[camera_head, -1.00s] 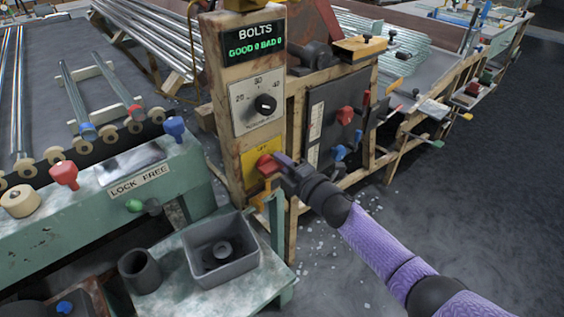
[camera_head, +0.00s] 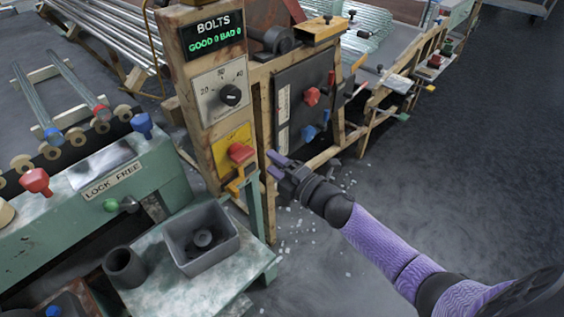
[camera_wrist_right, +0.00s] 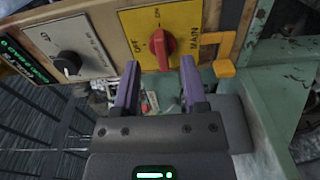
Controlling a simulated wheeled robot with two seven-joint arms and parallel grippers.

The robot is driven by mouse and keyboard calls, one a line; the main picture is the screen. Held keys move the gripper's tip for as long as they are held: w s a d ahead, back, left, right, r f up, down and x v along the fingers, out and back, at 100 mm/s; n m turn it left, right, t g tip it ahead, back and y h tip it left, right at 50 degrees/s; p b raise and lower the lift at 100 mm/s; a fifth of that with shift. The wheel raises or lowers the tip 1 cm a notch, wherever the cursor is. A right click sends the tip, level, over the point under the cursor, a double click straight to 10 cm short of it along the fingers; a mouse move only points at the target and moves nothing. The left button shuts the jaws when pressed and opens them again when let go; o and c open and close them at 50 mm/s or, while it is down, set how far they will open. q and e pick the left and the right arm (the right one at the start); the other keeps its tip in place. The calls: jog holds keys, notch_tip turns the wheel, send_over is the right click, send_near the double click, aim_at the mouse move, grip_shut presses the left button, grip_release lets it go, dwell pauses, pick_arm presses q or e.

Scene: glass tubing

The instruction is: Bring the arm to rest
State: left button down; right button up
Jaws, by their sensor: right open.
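My right gripper (camera_head: 275,166) is open and empty, with purple fingers, in front of and to the right of the wooden control post. In the right wrist view its two fingers (camera_wrist_right: 160,85) stand apart with nothing between them. The red main switch (camera_head: 241,153) on its yellow plate is close by to the left, and the fingers are clear of it. In the right wrist view the red switch (camera_wrist_right: 162,43) lies beyond the fingertips. My left gripper is not in view.
A grey bin (camera_head: 201,237) and a dark cup (camera_head: 125,267) stand on a low worn table. The post carries a dial (camera_head: 230,94) and a bolts display (camera_head: 213,39). A dark panel (camera_head: 303,105) with red and blue handles stands behind. The floor at right is clear.

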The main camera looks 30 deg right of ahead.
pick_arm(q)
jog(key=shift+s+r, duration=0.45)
pick_arm(e)
jog(key=v, duration=0.3)
jog(key=shift+w, duration=0.1)
jog(key=s+d+f+m+g+h+p, duration=0.15)
jog(key=s+f+m+g+h, duration=0.35)
jog(key=s+f, duration=0.55)
jog(key=s+d+f+m+g+h, duration=0.1)
jog(key=s+d+f+m+g, duration=0.15)
jog(key=s+f+m, duration=0.75)
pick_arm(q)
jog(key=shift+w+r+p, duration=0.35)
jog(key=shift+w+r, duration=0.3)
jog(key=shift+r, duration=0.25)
pick_arm(e)
jog(key=s+a+f+m+g, duration=0.1)
jog(key=s+f+g, duration=0.2)
jog(key=s, duration=0.5)
jog(key=s+a+f+m+g, duration=0.1)
jog(key=s+f+g, duration=0.2)
jog(key=s, duration=0.6)
jog(key=s+a+f+m+g+h, duration=0.1)
jog(key=s+f+g, duration=0.3)
jog(key=s, duration=0.5)
jog(key=shift+a+f+m, duration=0.35)
jog(key=shift+f+m, duration=0.1)
jog(key=shift+m, duration=0.15)
